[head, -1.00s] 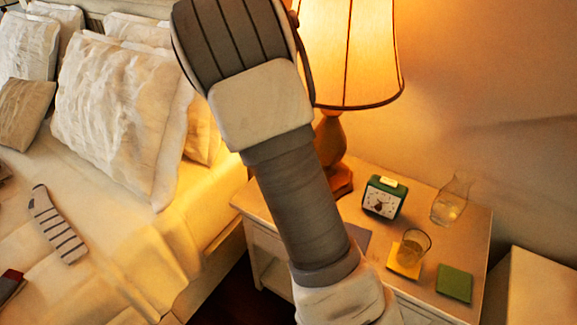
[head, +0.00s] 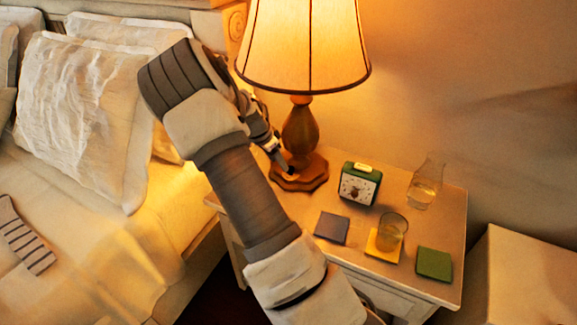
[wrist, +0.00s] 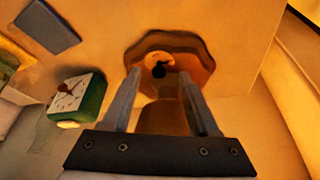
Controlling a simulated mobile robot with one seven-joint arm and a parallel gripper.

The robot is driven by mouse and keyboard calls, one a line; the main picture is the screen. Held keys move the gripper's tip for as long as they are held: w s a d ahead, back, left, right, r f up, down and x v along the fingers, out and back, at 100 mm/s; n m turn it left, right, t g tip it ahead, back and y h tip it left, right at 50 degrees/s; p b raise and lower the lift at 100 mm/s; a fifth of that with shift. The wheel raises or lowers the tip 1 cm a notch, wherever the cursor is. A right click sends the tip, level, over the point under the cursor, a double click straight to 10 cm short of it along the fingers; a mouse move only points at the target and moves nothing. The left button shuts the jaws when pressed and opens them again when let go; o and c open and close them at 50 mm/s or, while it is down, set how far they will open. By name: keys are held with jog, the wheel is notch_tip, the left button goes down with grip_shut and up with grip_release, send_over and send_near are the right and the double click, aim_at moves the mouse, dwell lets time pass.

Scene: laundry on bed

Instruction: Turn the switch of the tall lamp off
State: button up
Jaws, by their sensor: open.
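The tall lamp (head: 300,130) is lit and stands on the nightstand, with a glowing cream shade and a brown wooden body on a faceted base. My gripper (head: 283,166) reaches down from the left, with its tips just above the left part of the base. In the wrist view, my open gripper (wrist: 160,74) points at the lamp base (wrist: 190,58), its fingers on either side of the lamp's body. A small dark switch (wrist: 158,71) on the base shows between the fingertips. I cannot tell whether either finger touches the lamp. Nothing is held.
On the nightstand (head: 400,205), a green clock (head: 359,184) stands right of the lamp, with a carafe (head: 424,187), a glass (head: 392,230) and several coasters beyond. The bed (head: 90,245) is on the left. A white box-like piece (head: 525,275) stands at the lower right.

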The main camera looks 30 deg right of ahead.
aim_at(290, 167)
jog(key=d+f, duration=0.3)
jog(key=d, duration=0.1)
jog(key=shift+w+f+b, duration=0.2)
jog(key=shift+w+b, duration=0.1)
jog(key=shift+b, duration=0.05)
jog(key=shift+d+f, duration=0.3)
jog(key=shift+f, duration=0.3)
jog(key=shift+c, duration=0.2)
grip_shut()
